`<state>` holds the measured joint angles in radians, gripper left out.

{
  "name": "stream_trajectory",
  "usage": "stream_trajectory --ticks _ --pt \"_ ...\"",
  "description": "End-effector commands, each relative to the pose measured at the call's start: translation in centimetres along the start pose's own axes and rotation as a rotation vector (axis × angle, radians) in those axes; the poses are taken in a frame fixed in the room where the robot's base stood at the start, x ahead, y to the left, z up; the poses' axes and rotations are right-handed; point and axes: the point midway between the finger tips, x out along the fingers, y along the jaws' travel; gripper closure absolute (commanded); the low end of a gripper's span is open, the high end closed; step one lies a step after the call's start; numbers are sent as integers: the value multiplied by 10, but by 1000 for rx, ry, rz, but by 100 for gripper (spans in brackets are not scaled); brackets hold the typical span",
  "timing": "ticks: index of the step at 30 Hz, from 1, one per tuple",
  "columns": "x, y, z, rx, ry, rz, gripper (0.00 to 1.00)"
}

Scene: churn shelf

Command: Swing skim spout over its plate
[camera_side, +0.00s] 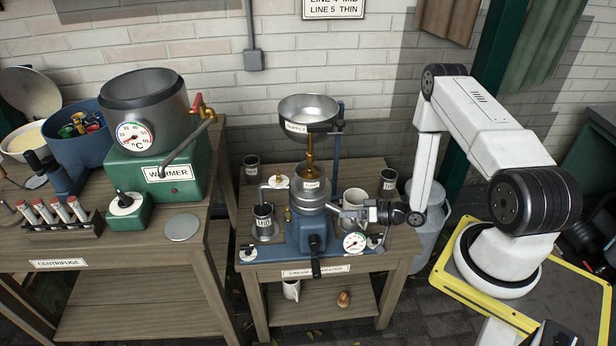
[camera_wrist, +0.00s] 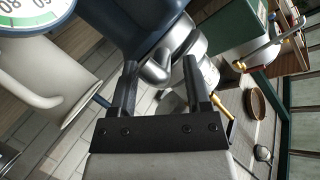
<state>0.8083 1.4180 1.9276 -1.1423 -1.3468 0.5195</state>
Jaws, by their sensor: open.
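The cream separator (camera_side: 308,190) stands on the middle bench, with a supply bowl (camera_side: 308,112) above it. A spout (camera_side: 270,187) reaches out from its left side above a dark labelled cup (camera_side: 264,222). My gripper (camera_side: 368,211) is at the separator's right side, beside a pale mug (camera_side: 353,200). In the wrist view, my gripper (camera_wrist: 160,66) is open, and a rounded metal spout end (camera_wrist: 155,68) shows between or just beyond the fingers. Whether the fingers touch it, I cannot tell. The right spout is mostly hidden in the side view, and I cannot tell which plate is under it.
A dial gauge (camera_side: 355,242) sits at the base's front right, and a crank handle (camera_side: 315,255) sticks out in front. The pale mug (camera_wrist: 45,85) is close on the left in the wrist view. A warmer (camera_side: 150,150) stands on the left bench.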

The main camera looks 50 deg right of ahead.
Motion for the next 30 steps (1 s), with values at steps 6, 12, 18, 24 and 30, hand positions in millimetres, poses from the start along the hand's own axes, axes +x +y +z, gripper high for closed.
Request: stream_trajectory --ticks 6,12,18,24,30 --pt "11 -1 0 0 0 -1 38" --pt "13 0 0 0 1 -1 38" --pt "13 0 0 0 0 -1 57" --pt "13 0 0 0 0 -1 100" --pt "13 -1 0 0 1 -1 100"
